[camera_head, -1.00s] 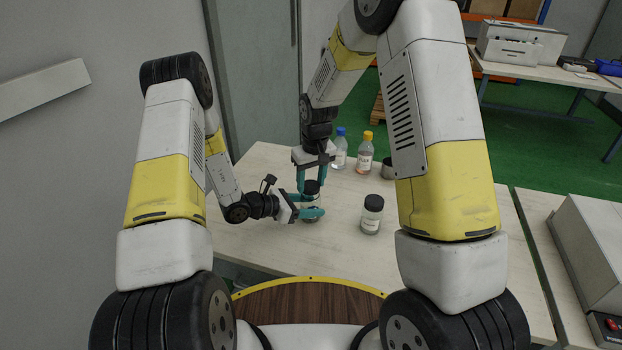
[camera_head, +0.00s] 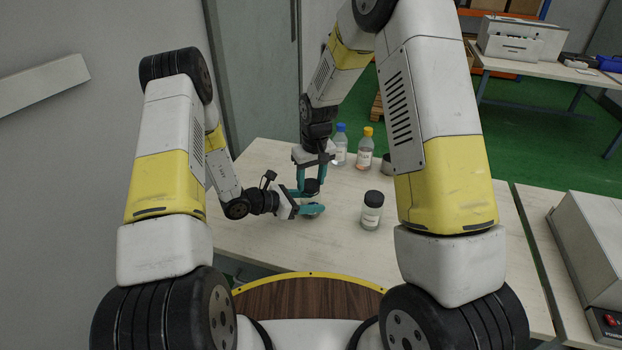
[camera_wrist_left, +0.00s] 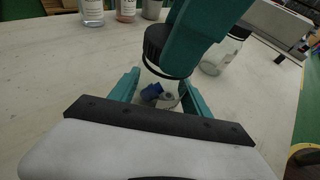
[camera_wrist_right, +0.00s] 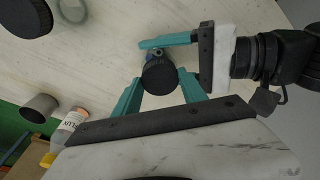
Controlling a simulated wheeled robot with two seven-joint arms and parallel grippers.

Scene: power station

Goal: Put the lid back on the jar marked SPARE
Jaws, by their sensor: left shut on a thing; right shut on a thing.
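My left gripper (camera_head: 312,209) is shut around a clear glass jar (camera_wrist_left: 160,88), which holds small blue and grey parts. My right gripper (camera_wrist_right: 161,80) comes from above and is shut on a black ribbed lid (camera_wrist_right: 160,77). The lid also shows in the left wrist view (camera_wrist_left: 158,45), over the jar's mouth. I cannot tell whether it touches the rim. In the head view the lid (camera_head: 311,186) sits just above my left fingers, which mostly hide the jar. No SPARE marking is readable on this jar.
A second clear jar (camera_head: 371,212) with a black lid and white label stands to the right. A blue-capped bottle (camera_head: 340,147), an orange-capped bottle (camera_head: 365,152) and a grey cup (camera_head: 387,165) stand behind. The table front (camera_head: 335,250) is clear.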

